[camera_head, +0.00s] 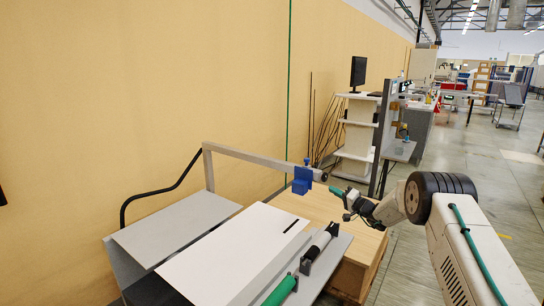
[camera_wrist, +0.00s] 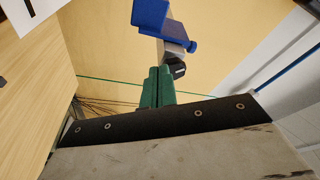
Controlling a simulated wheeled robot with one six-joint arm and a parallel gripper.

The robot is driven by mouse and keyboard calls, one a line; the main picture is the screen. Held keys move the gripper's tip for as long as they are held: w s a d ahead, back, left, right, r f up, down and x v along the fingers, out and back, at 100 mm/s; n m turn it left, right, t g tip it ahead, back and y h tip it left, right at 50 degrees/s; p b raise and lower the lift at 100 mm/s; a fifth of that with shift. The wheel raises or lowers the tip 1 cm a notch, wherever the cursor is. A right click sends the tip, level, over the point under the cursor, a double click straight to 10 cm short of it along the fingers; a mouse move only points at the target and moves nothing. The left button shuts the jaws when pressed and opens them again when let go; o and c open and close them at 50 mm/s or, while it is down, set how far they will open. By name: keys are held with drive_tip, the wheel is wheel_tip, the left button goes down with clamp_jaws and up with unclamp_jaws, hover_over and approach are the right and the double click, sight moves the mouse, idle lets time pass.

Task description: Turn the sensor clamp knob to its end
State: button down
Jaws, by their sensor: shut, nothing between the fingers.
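The blue sensor clamp (camera_head: 302,179) sits near the right end of a grey horizontal bar (camera_head: 258,164) above the machine bed. A small black round piece (camera_head: 323,177), which looks like the knob, sits to the right of the blue part. In the wrist view, the blue part (camera_wrist: 166,22) is at the top centre, with the black piece (camera_wrist: 176,70) below it. My gripper (camera_head: 335,189) has green fingers and is just right of and below the black piece. In the wrist view, its fingers (camera_wrist: 158,72) are shut together, empty, and overlap the view of the black piece's left side; contact cannot be told.
A white sheet (camera_head: 235,250) lies on the machine bed, beside a green and black roller (camera_head: 300,268). A wooden block (camera_head: 340,225) stands below the clamp. A tan wall (camera_head: 130,90) is behind. A shelf with a monitor (camera_head: 358,72) stands farther back. Open floor lies right.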

sight(324, 177)
drive_tip(key=shift+v, duration=1.2)
drive_tip(key=shift+w+d+r, duration=0.15)
drive_tip(key=shift+d, duration=0.05)
drive_tip(key=w+a+r, duration=0.2)
drive_tip(key=a+r, duration=0.1)
drive_tip(key=a, duration=0.2)
drive_tip(key=shift+w+a, duration=0.25)
drive_tip(key=shift+w, duration=0.05)
drive_tip(key=shift+w+d, duration=0.1)
